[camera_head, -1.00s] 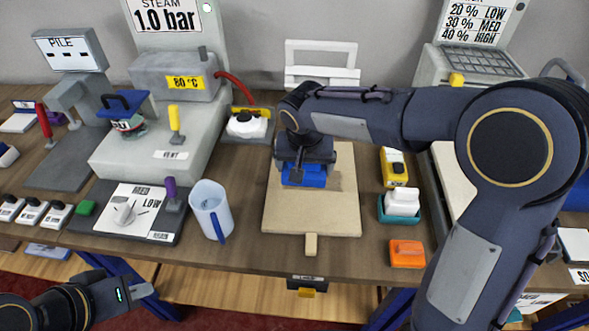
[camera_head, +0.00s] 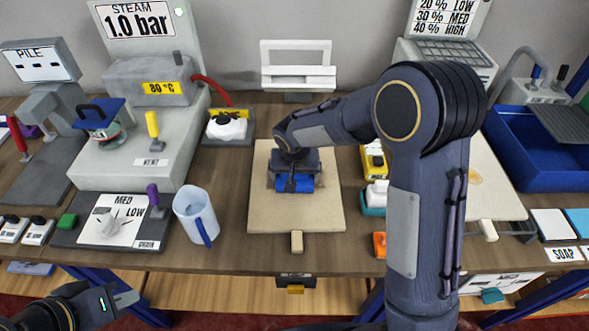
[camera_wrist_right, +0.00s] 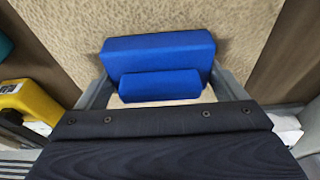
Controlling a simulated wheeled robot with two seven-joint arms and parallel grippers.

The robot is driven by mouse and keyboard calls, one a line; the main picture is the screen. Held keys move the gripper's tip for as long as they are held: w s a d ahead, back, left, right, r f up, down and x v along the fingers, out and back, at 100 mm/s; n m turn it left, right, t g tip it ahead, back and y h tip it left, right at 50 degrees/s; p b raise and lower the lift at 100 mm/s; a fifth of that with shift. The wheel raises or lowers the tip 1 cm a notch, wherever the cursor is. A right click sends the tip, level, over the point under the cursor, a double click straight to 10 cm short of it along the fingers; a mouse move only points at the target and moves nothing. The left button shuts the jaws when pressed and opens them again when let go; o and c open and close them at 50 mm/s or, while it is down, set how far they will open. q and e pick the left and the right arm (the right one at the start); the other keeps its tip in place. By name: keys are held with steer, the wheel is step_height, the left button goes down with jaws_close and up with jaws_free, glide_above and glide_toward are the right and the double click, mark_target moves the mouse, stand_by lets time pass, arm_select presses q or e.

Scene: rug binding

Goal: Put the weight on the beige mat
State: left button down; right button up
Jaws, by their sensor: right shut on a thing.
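The blue weight (camera_head: 294,184) is a block with a raised bar on top. My right gripper (camera_head: 294,168) is shut on it. In the right wrist view the weight (camera_wrist_right: 158,52) sits between the two fingers (camera_wrist_right: 160,88). The weight is over the beige mat (camera_head: 270,213), a flat speckled rectangle with a tab at its front edge; whether it touches the mat I cannot tell. The gripper hides part of the weight and the mat behind it. My left gripper (camera_head: 124,298) is at the lower left, away from the mat; its jaw opening is unclear.
A steam machine (camera_head: 150,120) is at the left, a blue basin (camera_head: 540,150) at the right.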

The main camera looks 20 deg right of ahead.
steer(key=shift+w, duration=0.1)
steer(key=o, duration=1.8)
steer(key=shift+f, duration=0.1)
steer(key=shift+c, duration=0.2)
steer(key=d+v, duration=0.1)
steer(key=v, duration=1.1)
steer(key=s+d+r+y, duration=0.2)
steer(key=s+d, duration=0.1)
steer(key=s, duration=0.5)
steer(key=s+d+r+y, duration=0.1)
steer(key=s+d+y, duration=0.1)
steer(key=s+d, duration=0.35)
steer(key=s+a+f+n+t, duration=0.1)
steer(key=s+a+f+t, duration=0.1)
steer(key=s, duration=1)
steer(key=shift+a+n+t+y+b, duration=0.3)
steer(key=shift+a+b, duration=0.05)
steer(key=shift+a, duration=0.15)
